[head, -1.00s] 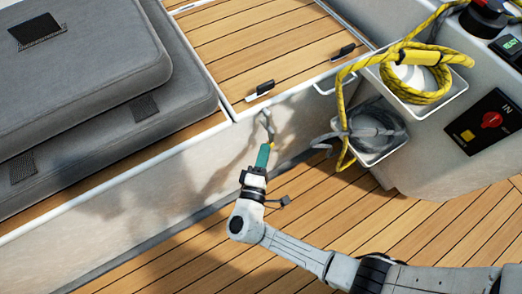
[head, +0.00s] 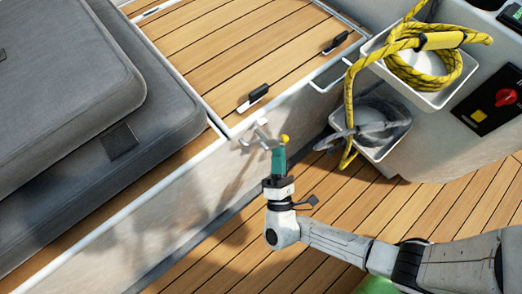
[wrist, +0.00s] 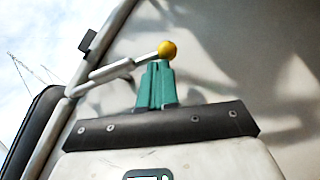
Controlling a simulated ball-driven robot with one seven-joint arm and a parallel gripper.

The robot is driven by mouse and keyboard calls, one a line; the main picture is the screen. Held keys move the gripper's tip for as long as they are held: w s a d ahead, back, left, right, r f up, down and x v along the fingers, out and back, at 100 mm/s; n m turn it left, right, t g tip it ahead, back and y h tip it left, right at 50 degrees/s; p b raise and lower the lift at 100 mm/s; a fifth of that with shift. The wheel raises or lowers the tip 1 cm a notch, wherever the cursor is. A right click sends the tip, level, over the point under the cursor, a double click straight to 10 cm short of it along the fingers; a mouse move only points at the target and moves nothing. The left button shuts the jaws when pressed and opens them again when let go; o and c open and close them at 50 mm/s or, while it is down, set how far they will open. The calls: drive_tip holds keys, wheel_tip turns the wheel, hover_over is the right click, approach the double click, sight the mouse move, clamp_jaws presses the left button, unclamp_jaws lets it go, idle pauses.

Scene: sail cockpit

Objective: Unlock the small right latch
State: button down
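Two small black latches sit on the slatted wooden hatch lid: the right one (head: 336,43) near its right corner and the left one (head: 253,97) near its front edge. My gripper (head: 277,152) has teal fingers, which look shut together. It is below and in front of the left latch, well apart from the right one. A grey lever (head: 258,137) with a yellow ball end (head: 284,139) is at my fingertips. In the wrist view, the lever (wrist: 115,70) runs up to the ball just beyond the teal fingers (wrist: 157,84); whether it is gripped is unclear.
Grey cushions (head: 60,80) cover the left side. At right, a white bin holds yellow rope (head: 425,60), with another bin (head: 375,125) below it. A control panel (head: 495,100) is further right. The wooden floor (head: 345,205) beside my arm is mostly clear.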

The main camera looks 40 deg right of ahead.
drive_tip(key=shift+d+r+n+t+b, duration=0.35)
drive_tip(key=shift+d+r+n, duration=0.2)
drive_tip(key=shift+d, duration=0.35)
drive_tip(key=shift+d+r+n+t+b, duration=0.2)
drive_tip(key=shift+d+r+n+t, duration=0.25)
drive_tip(key=shift+d, duration=0.4)
drive_tip(key=shift+r, duration=0.2)
drive_tip(key=s+f+b, duration=0.4)
drive_tip(key=s+f, duration=0.3)
drive_tip(key=f, duration=0.4)
drive_tip(key=shift+s+f, duration=0.1)
